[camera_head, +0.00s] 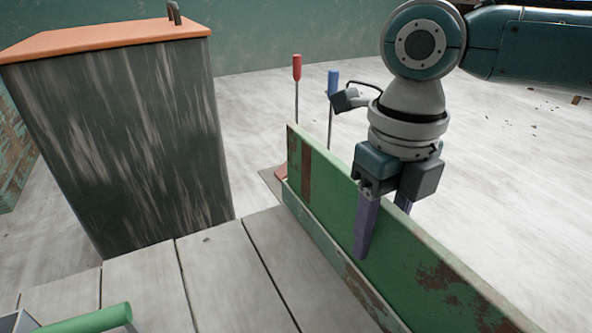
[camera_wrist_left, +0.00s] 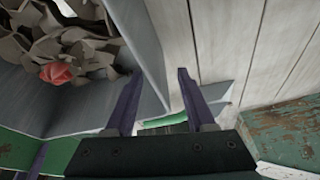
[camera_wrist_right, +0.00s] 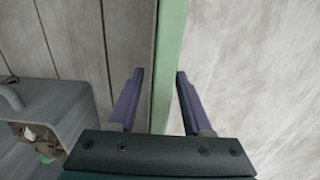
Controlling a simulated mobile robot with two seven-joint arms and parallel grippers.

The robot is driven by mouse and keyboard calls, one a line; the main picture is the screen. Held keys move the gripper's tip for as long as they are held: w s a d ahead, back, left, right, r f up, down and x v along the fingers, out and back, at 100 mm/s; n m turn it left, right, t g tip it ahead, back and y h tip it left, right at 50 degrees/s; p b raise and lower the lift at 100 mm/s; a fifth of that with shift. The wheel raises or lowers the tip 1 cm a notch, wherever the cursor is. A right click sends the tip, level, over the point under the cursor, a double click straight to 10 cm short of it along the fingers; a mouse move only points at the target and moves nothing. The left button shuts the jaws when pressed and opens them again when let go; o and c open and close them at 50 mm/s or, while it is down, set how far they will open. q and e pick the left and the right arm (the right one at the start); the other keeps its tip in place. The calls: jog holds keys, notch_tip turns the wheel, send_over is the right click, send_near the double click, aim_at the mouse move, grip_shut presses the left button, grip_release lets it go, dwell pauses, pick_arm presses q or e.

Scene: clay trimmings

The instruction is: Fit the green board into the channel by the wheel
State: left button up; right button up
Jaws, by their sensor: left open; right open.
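The green board (camera_head: 405,255), with brown worn patches, stands on edge along the right side of the plank surface. A paler green strip (camera_head: 325,245) runs along its lower near side; whether this is the channel I cannot tell. No wheel is recognisable. My right gripper (camera_head: 380,230) is open and points down over the board, one finger on the near side, the other mostly hidden behind. In the right wrist view the board's top edge (camera_wrist_right: 171,50) runs between the open fingers. My left gripper (camera_wrist_left: 160,75) is open, its fingers either side of a grey bin's wall (camera_wrist_left: 153,60).
The bin holds grey clay trimmings (camera_wrist_left: 60,30) and a red lump (camera_wrist_left: 57,73). A green handle (camera_head: 85,320) shows at the lower left. A dark cabinet with an orange top (camera_head: 110,35) stands left. Red-handled (camera_head: 297,68) and blue-handled (camera_head: 334,80) tools stand behind the board.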

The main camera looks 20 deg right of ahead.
pick_arm(q)
notch_tip(320, 180, up, 8)
jog(key=p, duration=0.6)
jog(key=shift+f+p, duration=0.15)
jog(key=shift+p, duration=0.25)
pick_arm(e)
notch_tip(320, 180, up, 11)
jog(key=shift+f, duration=0.1)
pick_arm(q)
jog(key=shift+a, duration=0.1)
pick_arm(e)
jog(key=shift+r, duration=0.45)
pick_arm(q)
jog(key=shift+r, duration=0.2)
